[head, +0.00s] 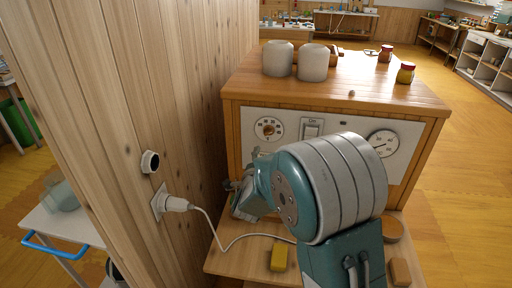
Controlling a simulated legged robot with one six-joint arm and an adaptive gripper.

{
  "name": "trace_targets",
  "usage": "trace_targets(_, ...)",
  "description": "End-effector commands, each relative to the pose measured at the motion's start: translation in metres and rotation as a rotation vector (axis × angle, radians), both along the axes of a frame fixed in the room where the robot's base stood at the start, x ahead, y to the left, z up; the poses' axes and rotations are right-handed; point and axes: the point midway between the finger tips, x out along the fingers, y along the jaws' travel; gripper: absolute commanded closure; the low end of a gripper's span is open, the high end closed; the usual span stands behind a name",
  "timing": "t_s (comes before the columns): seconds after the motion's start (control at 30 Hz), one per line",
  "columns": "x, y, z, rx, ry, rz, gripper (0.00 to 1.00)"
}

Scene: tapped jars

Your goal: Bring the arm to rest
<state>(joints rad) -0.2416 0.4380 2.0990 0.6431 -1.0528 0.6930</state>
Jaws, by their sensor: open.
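My arm fills the lower middle of the head view, in front of the wooden cabinet's panel. My gripper (245,197) is at the arm's far end, by the left part of the panel and above the lower shelf. It is open. My own wrist hides much of it, and I see nothing between its fingers.
A wooden wall (120,110) stands close on the left, with a plug (176,204) and white cord. A yellow block (279,257) lies on the lower shelf.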

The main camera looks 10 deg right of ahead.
Motion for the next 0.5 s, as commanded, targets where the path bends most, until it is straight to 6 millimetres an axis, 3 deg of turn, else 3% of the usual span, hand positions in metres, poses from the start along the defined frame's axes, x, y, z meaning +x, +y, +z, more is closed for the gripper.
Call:
trace_targets(0.27,-0.029,0.005,0.045,-0.078,0.188,0.184,0.49)
trace_targets(0.5,-0.091,0.009,0.072,-0.242,0.413,0.395,0.49)
